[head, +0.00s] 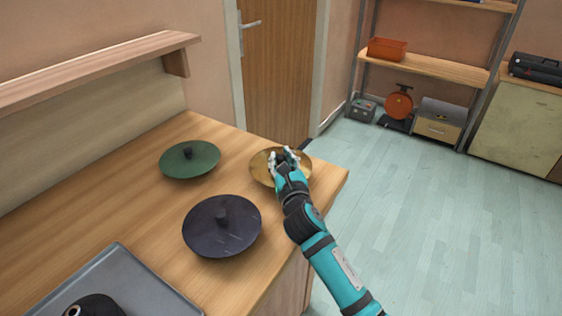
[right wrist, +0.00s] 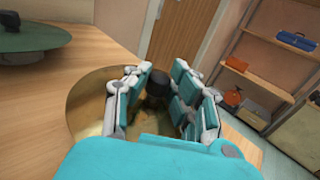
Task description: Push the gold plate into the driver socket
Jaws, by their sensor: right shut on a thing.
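The gold plate (head: 260,168) lies near the far right corner of the wooden counter. In the right wrist view the gold plate (right wrist: 88,98) shows around and under my fingers, with a dark knob (right wrist: 157,88) at its middle. My right gripper (head: 283,158) is over the plate, and its fingers (right wrist: 158,95) are shut on the knob from both sides. I cannot tell whether the plate touches the counter. A black round thing with an eye-like opening (head: 95,307) is cut off at the bottom left; I cannot tell whether it is the driver socket. My left gripper is out of view.
A green plate (head: 180,163) and a dark purple plate (head: 212,243), each with a knob, lie left of the gold one. A grey tray (head: 122,268) is at the front left. A wooden shelf (head: 90,68) overhangs the back. The counter's right edge is close to the gold plate.

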